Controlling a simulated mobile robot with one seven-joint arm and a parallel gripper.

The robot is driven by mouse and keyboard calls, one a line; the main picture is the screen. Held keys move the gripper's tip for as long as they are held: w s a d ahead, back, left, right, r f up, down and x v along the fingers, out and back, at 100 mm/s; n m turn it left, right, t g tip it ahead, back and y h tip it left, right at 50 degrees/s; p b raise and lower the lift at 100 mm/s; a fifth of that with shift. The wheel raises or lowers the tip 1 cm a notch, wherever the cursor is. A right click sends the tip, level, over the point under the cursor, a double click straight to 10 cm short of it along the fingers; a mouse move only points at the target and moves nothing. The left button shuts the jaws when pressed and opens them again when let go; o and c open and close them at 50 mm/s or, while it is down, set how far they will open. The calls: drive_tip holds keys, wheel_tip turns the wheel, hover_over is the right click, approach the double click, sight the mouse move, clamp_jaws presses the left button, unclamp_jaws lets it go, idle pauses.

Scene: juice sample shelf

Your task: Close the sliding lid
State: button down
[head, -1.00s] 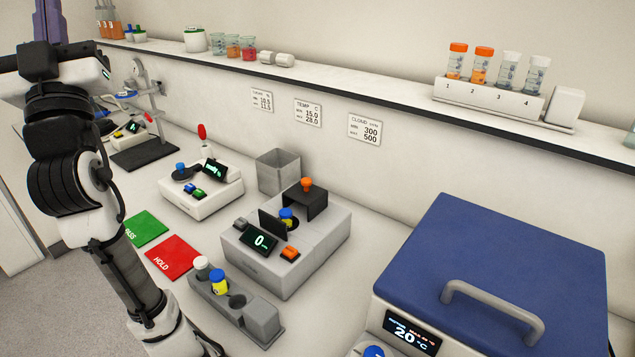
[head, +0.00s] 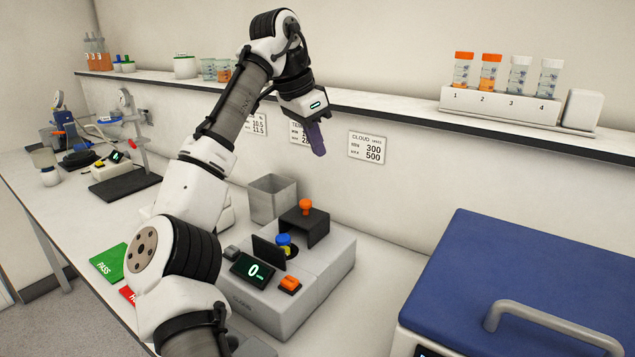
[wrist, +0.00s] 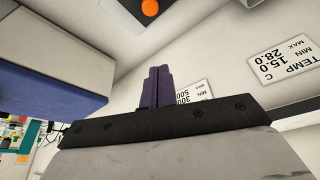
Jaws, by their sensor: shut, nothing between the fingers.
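The black sliding lid (head: 304,224) with its orange knob (head: 305,205) stands at the back of the grey-white meter (head: 315,271). A vial with a blue cap (head: 284,240) stands uncovered in front of the lid, behind a dark upright plate (head: 268,252). My gripper (head: 317,140) is above and behind the lid, near the wall, and touches nothing. Its purple fingers (wrist: 157,88) are shut and empty. The wrist view shows the orange knob (wrist: 150,7) at its top edge, with only part of the dark lid.
A grey open bin (head: 272,200) stands behind the meter. A blue-lidded box with a handle (head: 505,280) fills the right front. The wall shelf (head: 400,112) carries a tube rack (head: 500,105) close to my gripper's height. My arm hides part of the bench and the red HOLD mat.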

hover_over(313, 212)
drive_tip(key=w+d, duration=0.2)
drive_tip(key=d, duration=0.2)
wheel_tip(313, 212, down, 9)
drive_tip(key=a, duration=0.1)
drive_tip(key=s+a, duration=0.1)
drive_tip(key=a+p, duration=0.1)
drive_tip(key=shift+s+f, duration=0.2)
drive_tip(key=shift+f, duration=0.1)
drive_tip(key=shift+s+a+f, duration=0.15)
drive_tip(key=shift+s+a, duration=0.1)
drive_tip(key=shift+a, duration=0.15)
drive_tip(key=shift+a+p, duration=0.1)
drive_tip(key=shift+p, duration=0.2)
